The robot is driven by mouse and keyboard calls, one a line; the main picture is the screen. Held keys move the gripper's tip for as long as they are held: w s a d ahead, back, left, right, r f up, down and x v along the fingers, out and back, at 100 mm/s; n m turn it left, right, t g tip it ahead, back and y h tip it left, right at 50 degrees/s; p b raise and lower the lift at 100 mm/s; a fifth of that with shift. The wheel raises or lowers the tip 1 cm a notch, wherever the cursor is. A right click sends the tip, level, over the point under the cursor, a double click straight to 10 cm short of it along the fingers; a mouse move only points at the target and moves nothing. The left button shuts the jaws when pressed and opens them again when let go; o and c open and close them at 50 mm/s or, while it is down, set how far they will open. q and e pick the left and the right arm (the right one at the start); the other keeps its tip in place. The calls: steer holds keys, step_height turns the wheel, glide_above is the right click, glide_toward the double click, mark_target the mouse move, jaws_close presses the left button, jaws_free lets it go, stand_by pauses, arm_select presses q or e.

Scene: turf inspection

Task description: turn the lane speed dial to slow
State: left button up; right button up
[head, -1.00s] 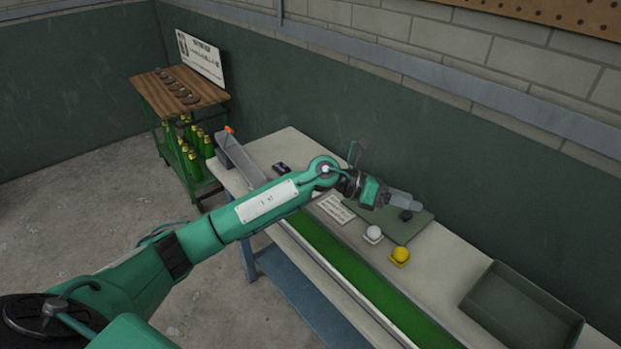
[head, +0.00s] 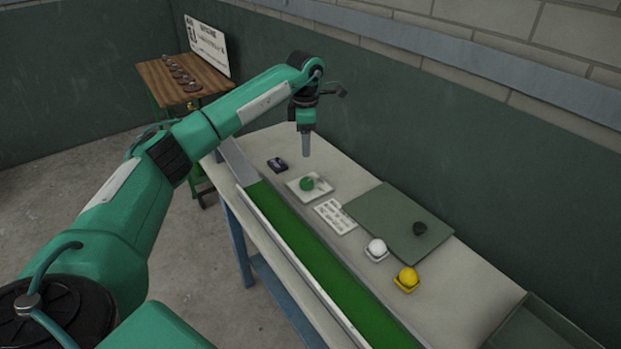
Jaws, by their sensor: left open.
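A green round knob (head: 306,184) on a pale square plate (head: 296,192) sits on the bench beside the green lane; it looks like the speed dial. Its markings and setting are too small to read. My left gripper (head: 306,152) points straight down, open and empty, above and behind the knob in the picture, apart from it. The grey fingers show nearly edge on. My right gripper is not in view.
A dark small box (head: 277,165) lies left of the plate. A tray (head: 535,328) stands front right.

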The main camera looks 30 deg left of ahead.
mark_target(307, 181)
arm_select(q)
step_height(307, 181, down, 13)
steer(key=shift+w+f+p, duration=0.1)
steer(key=shift+f+p, duration=0.05)
steer(key=shift+p, duration=0.9)
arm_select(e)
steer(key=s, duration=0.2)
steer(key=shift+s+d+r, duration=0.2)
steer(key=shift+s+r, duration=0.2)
arm_select(q)
steer(key=c, duration=1)
